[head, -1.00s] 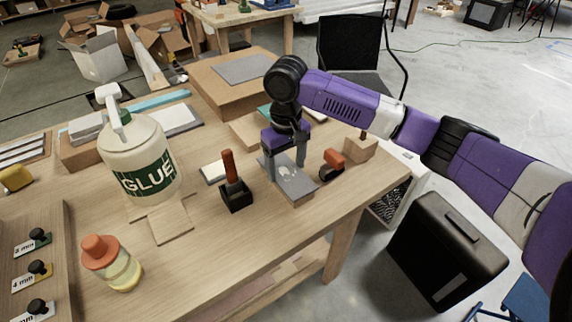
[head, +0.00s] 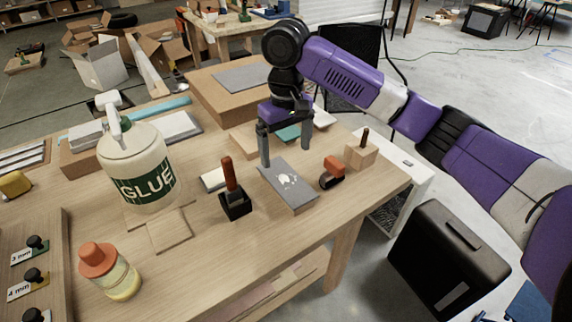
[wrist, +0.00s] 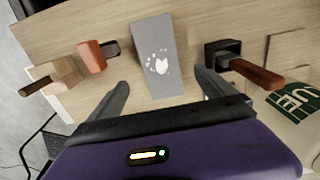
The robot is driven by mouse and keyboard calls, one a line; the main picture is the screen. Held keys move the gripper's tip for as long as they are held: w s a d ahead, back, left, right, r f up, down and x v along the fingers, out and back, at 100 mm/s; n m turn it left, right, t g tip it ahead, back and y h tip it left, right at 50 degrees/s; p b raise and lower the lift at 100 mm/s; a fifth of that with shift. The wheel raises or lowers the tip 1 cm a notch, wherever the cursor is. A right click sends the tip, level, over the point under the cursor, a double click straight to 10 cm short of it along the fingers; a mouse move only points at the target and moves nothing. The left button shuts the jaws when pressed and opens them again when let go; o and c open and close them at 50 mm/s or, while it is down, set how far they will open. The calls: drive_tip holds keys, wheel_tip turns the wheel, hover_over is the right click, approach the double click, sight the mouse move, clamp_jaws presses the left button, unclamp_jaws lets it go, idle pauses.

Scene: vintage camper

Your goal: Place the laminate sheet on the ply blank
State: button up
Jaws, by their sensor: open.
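A grey rectangular sheet (head: 292,196) with white splotches lies flat on the workbench, with a pale wood-coloured edge under it at the front. It looks like the laminate sheet on a ply blank, but the layers are hard to tell apart. The grey sheet also shows in the wrist view (wrist: 158,32), beyond my fingers. My gripper (head: 285,155) is open and empty above the far end of the sheet. In the wrist view, its fingers (wrist: 161,80) are spread wider than the sheet, one on each side.
A brown-handled tool in a black holder (head: 235,206) stands left of the sheet. An orange-topped roller (head: 332,170) and a wooden block with a peg (head: 361,155) are on the right. A glue jug (head: 135,165) and a small bottle (head: 110,275) stand left. Open bench lies in front.

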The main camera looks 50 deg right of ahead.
wheel_tip(320, 180, up, 4)
drive_tip(key=shift+f, duration=0.1)
drive_tip(key=shift+w, duration=0.1)
idle(0.6)
